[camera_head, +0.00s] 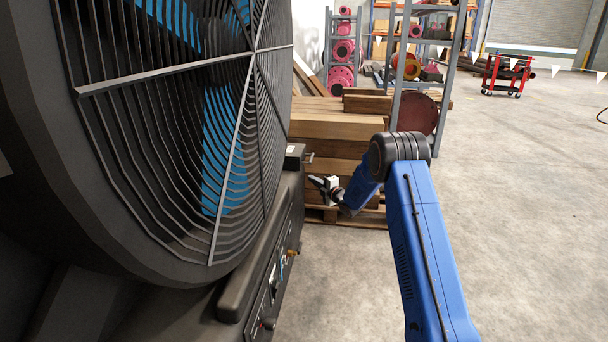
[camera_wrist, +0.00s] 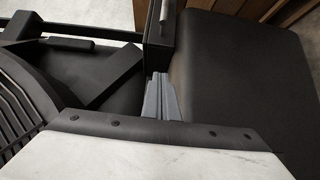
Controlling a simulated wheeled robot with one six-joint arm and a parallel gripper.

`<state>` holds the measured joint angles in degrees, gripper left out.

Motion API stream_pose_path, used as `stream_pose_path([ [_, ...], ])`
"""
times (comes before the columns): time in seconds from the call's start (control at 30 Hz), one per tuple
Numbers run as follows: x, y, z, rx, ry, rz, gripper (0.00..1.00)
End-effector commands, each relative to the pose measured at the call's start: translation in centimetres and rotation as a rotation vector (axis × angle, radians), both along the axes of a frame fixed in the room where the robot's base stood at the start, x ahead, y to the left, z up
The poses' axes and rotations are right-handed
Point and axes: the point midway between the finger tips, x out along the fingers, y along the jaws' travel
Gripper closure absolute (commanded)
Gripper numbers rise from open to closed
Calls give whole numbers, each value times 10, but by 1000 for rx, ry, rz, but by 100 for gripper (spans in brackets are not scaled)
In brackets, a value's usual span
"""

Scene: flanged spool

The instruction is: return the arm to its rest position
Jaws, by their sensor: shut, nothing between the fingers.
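My blue arm reaches forward from the lower right in the head view and bends down-left at a dark joint. My gripper (camera_head: 317,182) is at its end, beside the right side of a large black fan (camera_head: 180,110). In the wrist view the grey fingers of my gripper (camera_wrist: 163,98) are together with nothing between them. They are seen over the fan's dark housing (camera_wrist: 235,75), close to a small black box with a handle (camera_wrist: 158,35). Whether the fingers touch the housing is not clear.
A stack of wooden beams (camera_head: 330,130) on a pallet stands behind my gripper. Grey shelves (camera_head: 447,80) with red and pink spools (camera_head: 342,50) are farther back. A red cart (camera_head: 506,75) stands at the far right. The concrete floor (camera_head: 520,180) right of my arm is clear.

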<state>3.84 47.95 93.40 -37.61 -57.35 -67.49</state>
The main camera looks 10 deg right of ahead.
Motion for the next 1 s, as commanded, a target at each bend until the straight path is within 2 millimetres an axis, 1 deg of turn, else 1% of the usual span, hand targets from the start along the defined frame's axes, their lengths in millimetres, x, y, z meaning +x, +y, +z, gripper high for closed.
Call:
stream_pose_path([
  [0.17, -9, -6, 28, 19, 39, -37, 100],
  [0.27, -19, -13, 54, 43, 86, -81, 100],
  [0.3, -24, -16, 64, 55, 108, -100, 100],
  [0.47, -49, -28, 103, 106, 194, -181, 100],
  [0.6, -76, -39, 134, 158, 268, -252, 100],
  [0.77, -113, -51, 165, 225, 349, -335, 100],
  [0.9, -150, -60, 188, 288, 418, -408, 100],
  [0.97, -168, -64, 197, 316, 448, -438, 100],
  [1.0, -179, -66, 203, 335, 467, -459, 100],
])
